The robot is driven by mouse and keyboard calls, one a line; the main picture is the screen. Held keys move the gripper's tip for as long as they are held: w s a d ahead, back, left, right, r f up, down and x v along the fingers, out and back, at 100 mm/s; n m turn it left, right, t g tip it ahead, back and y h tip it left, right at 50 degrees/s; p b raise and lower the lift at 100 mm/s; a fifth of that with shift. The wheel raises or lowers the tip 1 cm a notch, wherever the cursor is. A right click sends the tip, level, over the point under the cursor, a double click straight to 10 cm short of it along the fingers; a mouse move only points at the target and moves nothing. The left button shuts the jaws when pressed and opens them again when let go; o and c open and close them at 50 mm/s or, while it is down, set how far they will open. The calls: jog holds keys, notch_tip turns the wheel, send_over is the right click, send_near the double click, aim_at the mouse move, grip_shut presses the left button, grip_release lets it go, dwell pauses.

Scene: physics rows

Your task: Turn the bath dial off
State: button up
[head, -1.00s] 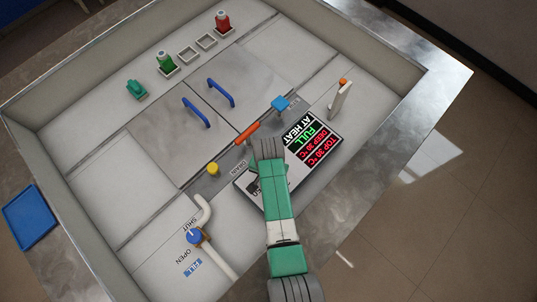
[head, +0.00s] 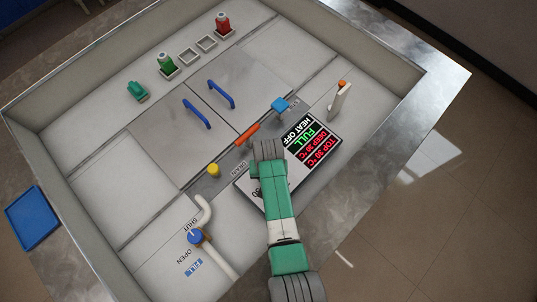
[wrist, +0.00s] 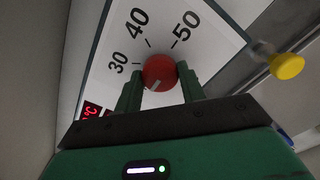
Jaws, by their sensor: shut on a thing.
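The bath dial is a round red knob (wrist: 160,70) on a white scale face (wrist: 115,45) in the wrist view. The numbers 30, 40 and 50 show around it. A pale pointer mark on the knob points down and left in the picture, away from those numbers. My gripper (wrist: 161,82) has a finger on each side of the knob and is shut on it. In the head view my green arm hides the dial and the fingers. The display panel (head: 329,133) reads HEAT OFF, FULL, TOP 30 °C and DEEP 30 °C.
A yellow knob (wrist: 287,66) stands to the right of the dial in the wrist view.

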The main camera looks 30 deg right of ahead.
jog(key=o, duration=1)
jog(key=shift+c, duration=0.2)
notch_tip(320, 180, up, 8)
jog(key=shift+f+p, duration=0.1)
jog(key=shift+p, duration=0.45)
